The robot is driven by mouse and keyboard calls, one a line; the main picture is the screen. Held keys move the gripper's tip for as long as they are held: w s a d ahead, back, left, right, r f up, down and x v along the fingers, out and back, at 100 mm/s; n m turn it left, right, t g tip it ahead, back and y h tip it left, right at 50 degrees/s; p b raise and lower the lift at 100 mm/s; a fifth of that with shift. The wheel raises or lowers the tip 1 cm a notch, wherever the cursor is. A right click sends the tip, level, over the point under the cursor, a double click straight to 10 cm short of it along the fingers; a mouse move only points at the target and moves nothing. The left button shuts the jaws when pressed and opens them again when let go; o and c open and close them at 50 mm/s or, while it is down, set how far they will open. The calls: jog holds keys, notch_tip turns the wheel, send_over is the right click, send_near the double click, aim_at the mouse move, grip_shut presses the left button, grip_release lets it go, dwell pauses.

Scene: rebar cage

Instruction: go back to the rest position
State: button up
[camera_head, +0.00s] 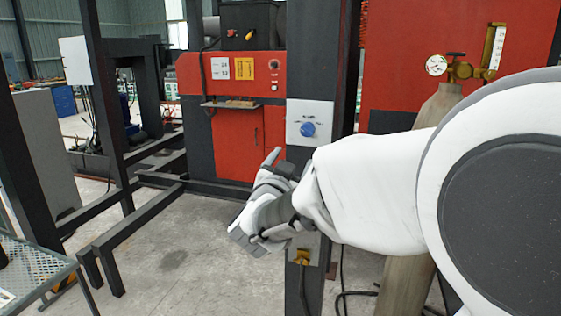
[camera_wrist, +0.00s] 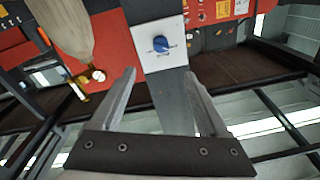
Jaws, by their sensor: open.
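My gripper (camera_head: 253,192) is in the middle of the head view, at the end of my white arm, in front of a dark post. Its two fingers are spread apart, with nothing seen between them. In the wrist view my gripper (camera_wrist: 160,92) also shows open and empty. A blue knob (camera_head: 308,129) on a white plate (camera_head: 296,110) is on the dark post, up and right of the fingers. The blue knob (camera_wrist: 161,44) shows in the wrist view beyond the fingertips, apart from them. My arm hides part of the post.
A red cabinet (camera_head: 235,140) with a small shelf stands behind. A gas cylinder (camera_head: 440,105) with a gauge (camera_head: 436,65) stands at right, partly behind my arm. Dark steel frames (camera_head: 107,130) and a mesh table (camera_head: 30,270) are at left. The floor (camera_head: 190,260) between is clear.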

jog(key=shift+r, duration=0.1)
jog(key=s+d+f+n+g+y+p, duration=0.1)
jog(key=s+d+f+n+g, duration=0.1)
jog(key=s, duration=0.8)
jog(key=s+d+f+n+g+y+p, duration=0.1)
jog(key=s+d+f+g, duration=0.3)
jog(key=s, duration=0.6)
jog(key=s+d+f+n+g+y+p, duration=0.1)
jog(key=s+d+f+n+g+y, duration=0.2)
jog(key=s+g, duration=0.3)
jog(key=s+n, duration=0.1)
jog(key=s, duration=0.3)
jog(key=shift+s, duration=0.3)
jog(key=shift+r, duration=0.1)
